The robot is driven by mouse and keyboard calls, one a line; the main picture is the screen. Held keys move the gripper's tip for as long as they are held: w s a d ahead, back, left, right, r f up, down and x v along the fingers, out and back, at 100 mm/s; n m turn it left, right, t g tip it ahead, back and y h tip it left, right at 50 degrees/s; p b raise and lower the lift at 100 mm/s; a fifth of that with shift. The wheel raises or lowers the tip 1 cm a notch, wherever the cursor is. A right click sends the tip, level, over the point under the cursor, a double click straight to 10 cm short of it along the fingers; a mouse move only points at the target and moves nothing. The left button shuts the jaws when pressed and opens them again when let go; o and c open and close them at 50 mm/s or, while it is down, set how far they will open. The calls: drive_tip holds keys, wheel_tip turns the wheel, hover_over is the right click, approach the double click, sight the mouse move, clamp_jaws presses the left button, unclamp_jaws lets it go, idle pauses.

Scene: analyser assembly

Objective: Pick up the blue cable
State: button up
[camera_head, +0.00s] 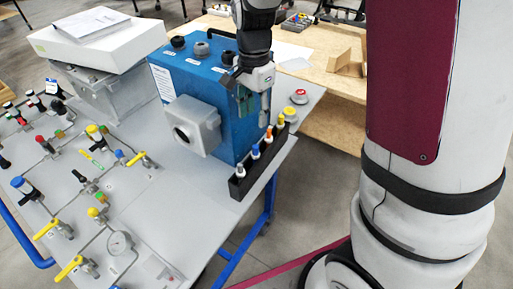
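A black rack (241,188) at the right edge of the grey table holds several short coloured cable plugs in a row. An orange plug (268,135) and a yellow plug (280,120) stand farther back. My gripper (255,111) points down beside the blue analyser box, above the rack's middle and far part. Its two fingers look apart with nothing visible between them; it partly hides the box.
The blue analyser box (213,102) with a grey front housing (193,125) stands directly left of the rack. A panel of valves and pipes with a gauge (119,243) fills the left. A red-topped button (299,96) sits behind. A wooden table (325,84) stands beyond.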

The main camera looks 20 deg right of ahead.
hover_over(256, 146)
drive_tip(key=f, duration=0.8)
drive_tip(key=shift+s+a+f, duration=0.1)
drive_tip(key=shift+a+f, duration=0.05)
drive_tip(key=shift+a, duration=0.1)
drive_tip(key=shift+d+f+p, duration=0.2)
drive_tip(key=shift+f+p, duration=0.2)
drive_tip(key=shift+f, duration=2.35)
drive_tip(key=shift+c, duration=0.6)
clamp_jaws()
